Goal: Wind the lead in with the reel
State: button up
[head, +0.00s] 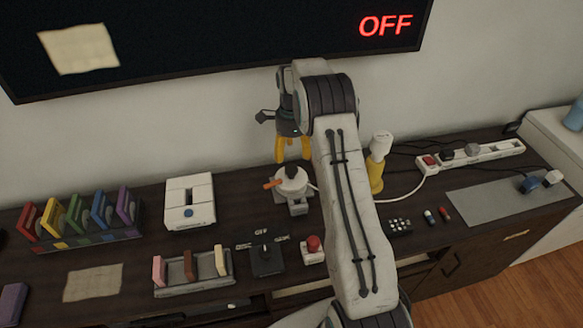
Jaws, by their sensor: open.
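The reel (292,182) is a white drum with a dark knob on top and an orange handle (273,183) pointing left. It sits on a light grey stand (298,206) on the dark cabinet top. A pale lead (314,186) shows just right of the drum, then passes behind my arm. A white lead (410,190) also shows right of my arm, running to the power strip; I cannot tell if it is the same one. My gripper (293,160) has yellow fingers, is open, and points down just above and behind the reel. It appears empty.
A white box (190,201) and a rack of coloured pieces (83,222) stand left. A switch box (266,258) and a red button (313,244) are in front. A yellow-based lamp (377,162) and power strip (470,155) are right. A screen reading OFF (230,35) hangs above.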

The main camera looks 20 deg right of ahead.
aim_at(292, 168)
jog(key=shift+n, duration=0.5)
jog(key=shift+f, duration=0.2)
jog(key=shift+f+p, duration=0.55)
jog(key=shift+f, duration=2.9)
jog(key=c, duration=1.3)
